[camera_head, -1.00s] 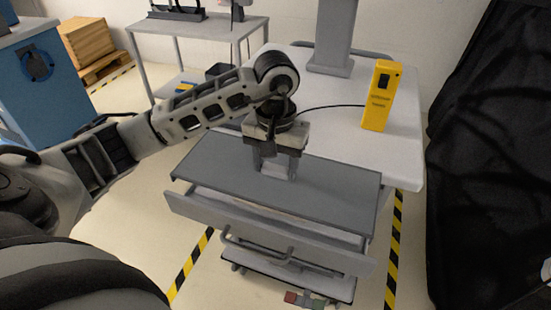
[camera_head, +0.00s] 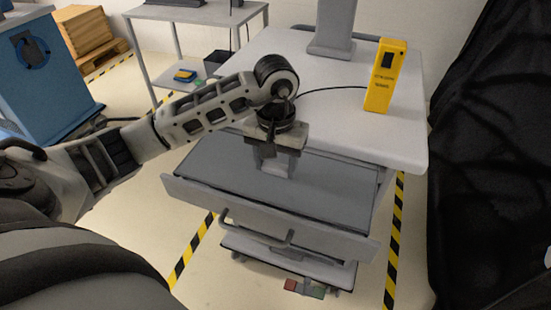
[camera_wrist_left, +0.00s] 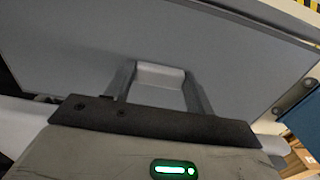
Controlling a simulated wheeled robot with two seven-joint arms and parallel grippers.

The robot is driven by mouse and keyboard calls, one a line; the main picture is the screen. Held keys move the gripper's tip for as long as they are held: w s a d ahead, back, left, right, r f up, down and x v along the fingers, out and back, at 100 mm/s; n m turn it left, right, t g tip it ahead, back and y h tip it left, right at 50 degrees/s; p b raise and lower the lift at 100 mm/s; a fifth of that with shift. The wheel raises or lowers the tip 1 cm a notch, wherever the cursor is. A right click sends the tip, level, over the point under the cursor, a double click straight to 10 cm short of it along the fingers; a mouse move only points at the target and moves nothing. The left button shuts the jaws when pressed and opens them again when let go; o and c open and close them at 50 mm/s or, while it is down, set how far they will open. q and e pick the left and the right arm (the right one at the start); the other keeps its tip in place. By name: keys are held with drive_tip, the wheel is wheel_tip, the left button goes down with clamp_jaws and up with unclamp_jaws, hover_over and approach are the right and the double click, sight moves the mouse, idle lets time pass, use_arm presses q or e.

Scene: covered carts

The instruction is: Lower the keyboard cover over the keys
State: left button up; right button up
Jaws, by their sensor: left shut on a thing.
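The keyboard cover (camera_head: 325,195) is a flat dark grey panel on the cart, behind the raised front of a drawer. It looks about level with that front's top edge. My left gripper (camera_head: 278,163) reaches down from above to the middle of the cover. In the left wrist view, its two fingers (camera_wrist_left: 158,88) are shut on a short grey handle (camera_wrist_left: 160,73) that stands on the cover (camera_wrist_left: 240,60). No keys show; whatever lies under the cover is hidden. My right gripper is in neither view.
A pale tabletop (camera_head: 345,125) with a yellow box (camera_head: 386,78) and a column stands just behind the cover. The grey drawer front (camera_head: 270,217) has a bar handle. Black sheeting (camera_head: 490,150) hangs at the right. A blue cabinet (camera_head: 45,80) is at the left.

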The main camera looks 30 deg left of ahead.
sight(281, 161)
use_arm(q)
drive_tip(key=shift+f+b, duration=0.3)
drive_tip(key=shift+f, duration=0.45)
drive_tip(key=shift+w+a+b, duration=0.2)
drive_tip(key=shift+w+b, duration=0.35)
drive_tip(key=shift+w, duration=0.25)
drive_tip(key=shift+w+a+b, duration=0.1)
drive_tip(key=shift+w+b, duration=0.3)
drive_tip(key=shift+w, duration=0.25)
drive_tip(key=shift+w+a+b, duration=0.1)
drive_tip(key=shift+w+b, duration=0.2)
drive_tip(key=shift+w, duration=0.1)
drive_tip(key=shift+s+f+b, duration=0.1)
drive_tip(key=shift+f+b, duration=0.5)
drive_tip(key=shift+f, duration=0.3)
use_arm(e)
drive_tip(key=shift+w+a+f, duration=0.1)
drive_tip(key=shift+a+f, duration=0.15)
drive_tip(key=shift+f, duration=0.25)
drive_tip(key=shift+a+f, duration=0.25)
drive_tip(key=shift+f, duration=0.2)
use_arm(q)
drive_tip(key=o, duration=1.1)
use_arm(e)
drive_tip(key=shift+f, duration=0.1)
